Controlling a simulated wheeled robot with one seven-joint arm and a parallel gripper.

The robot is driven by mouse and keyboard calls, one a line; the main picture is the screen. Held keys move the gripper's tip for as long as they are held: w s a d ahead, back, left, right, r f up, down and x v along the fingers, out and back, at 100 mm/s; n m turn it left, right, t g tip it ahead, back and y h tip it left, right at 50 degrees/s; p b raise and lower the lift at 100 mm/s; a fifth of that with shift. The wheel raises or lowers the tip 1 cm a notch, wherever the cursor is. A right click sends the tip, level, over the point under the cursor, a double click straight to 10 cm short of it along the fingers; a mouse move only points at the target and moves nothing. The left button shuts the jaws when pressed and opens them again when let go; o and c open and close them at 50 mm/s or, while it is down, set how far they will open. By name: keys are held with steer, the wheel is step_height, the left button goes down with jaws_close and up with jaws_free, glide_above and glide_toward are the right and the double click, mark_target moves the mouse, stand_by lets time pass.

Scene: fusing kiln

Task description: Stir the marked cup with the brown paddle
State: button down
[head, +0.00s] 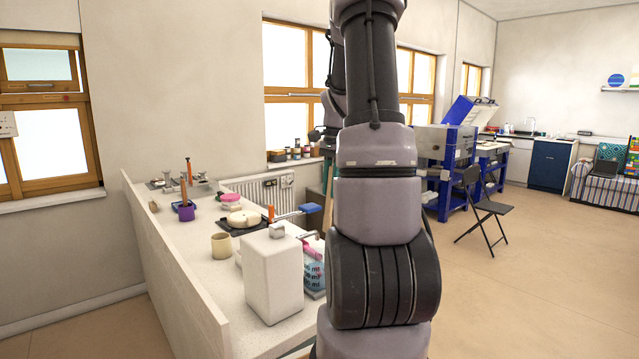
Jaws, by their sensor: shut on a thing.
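My arm fills the middle of the view, and my gripper cannot be made out; it seems hidden behind my arm. A dark part of my wrist shows just left of the arm. A tan cup (221,246) stands upright on the white counter. A purple cup (186,213) stands farther back, with a brown stick (183,191) upright in it. I cannot tell whether this stick is the brown paddle. No mark is readable on either cup, so I cannot tell which is the marked cup.
The white counter (205,277) has a raised left edge. A large white block (272,280) stands near its front. A dark tray (228,227) holds a round cream piece (243,218). Small jars (295,153) line the windowsill. A black folding chair (483,208) stands right, with open floor around it.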

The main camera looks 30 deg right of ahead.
steer(key=shift+w, duration=0.25)
steer(key=shift+w+f, duration=0.1)
steer(key=shift+f, duration=0.15)
steer(key=shift+a+f, duration=0.3)
steer(key=shift+f, duration=1.9)
steer(key=shift+a+f, duration=0.25)
steer(key=shift+f, duration=1.9)
steer(key=shift+a+f, duration=0.3)
steer(key=shift+f, duration=2.75)
